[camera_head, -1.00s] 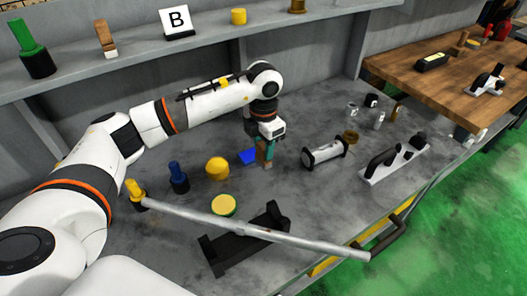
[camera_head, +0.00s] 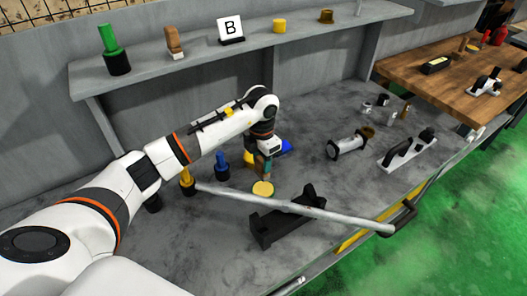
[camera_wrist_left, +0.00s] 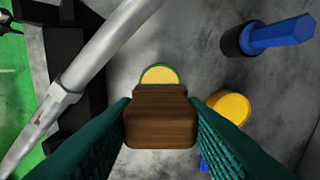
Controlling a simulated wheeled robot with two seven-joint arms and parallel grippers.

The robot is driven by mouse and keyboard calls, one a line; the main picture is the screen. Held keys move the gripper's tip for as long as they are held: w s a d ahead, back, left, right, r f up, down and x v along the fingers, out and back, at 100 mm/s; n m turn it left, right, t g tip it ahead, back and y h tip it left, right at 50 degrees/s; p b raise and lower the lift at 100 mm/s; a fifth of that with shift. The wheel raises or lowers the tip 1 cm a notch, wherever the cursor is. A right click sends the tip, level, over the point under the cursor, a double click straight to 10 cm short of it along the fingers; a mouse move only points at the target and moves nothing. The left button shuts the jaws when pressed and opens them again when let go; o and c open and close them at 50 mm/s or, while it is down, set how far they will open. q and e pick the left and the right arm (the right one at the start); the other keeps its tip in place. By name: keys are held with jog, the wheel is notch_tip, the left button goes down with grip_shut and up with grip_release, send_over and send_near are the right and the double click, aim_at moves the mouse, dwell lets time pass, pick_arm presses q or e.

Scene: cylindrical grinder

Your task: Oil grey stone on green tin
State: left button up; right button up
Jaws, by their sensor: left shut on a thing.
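My left gripper (camera_head: 263,170) is shut on a brown wooden block (camera_wrist_left: 160,117), seen between its green fingers in the left wrist view. The block's underside is hidden, so no grey stone face shows. The green tin (camera_head: 263,188), a low round thing with a yellow top and green rim, sits on the bench just in front of the gripper. It also shows in the left wrist view (camera_wrist_left: 160,75), partly covered by the block. I cannot tell whether block and tin touch. My right gripper is not in view.
A black cradle (camera_head: 283,226) and a long grey bar (camera_head: 320,211) lie close in front. A yellow round thing (camera_wrist_left: 230,107) is close beside the gripper. A brown-and-white block (camera_head: 174,42) stands on the shelf.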

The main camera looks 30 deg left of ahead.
aim_at(263, 176)
pick_arm(q)
jog(key=shift+s+f, duration=0.1)
jog(key=shift+f, duration=0.05)
jog(key=f+b, duration=0.1)
jog(key=w+f+b, duration=0.1)
jog(key=f, duration=0.1)
jog(key=shift+w+d, duration=0.1)
jog(key=shift+d, duration=0.1)
jog(key=shift+f+b, duration=1)
jog(key=shift+f, duration=0.65)
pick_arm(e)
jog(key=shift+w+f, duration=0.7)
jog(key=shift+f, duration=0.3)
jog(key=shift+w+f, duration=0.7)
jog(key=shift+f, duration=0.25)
pick_arm(q)
jog(key=shift+f, duration=0.2)
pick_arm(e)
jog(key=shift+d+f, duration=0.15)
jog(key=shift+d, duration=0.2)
pick_arm(q)
jog(key=shift+f+b, duration=0.25)
jog(key=shift+b, duration=0.1)
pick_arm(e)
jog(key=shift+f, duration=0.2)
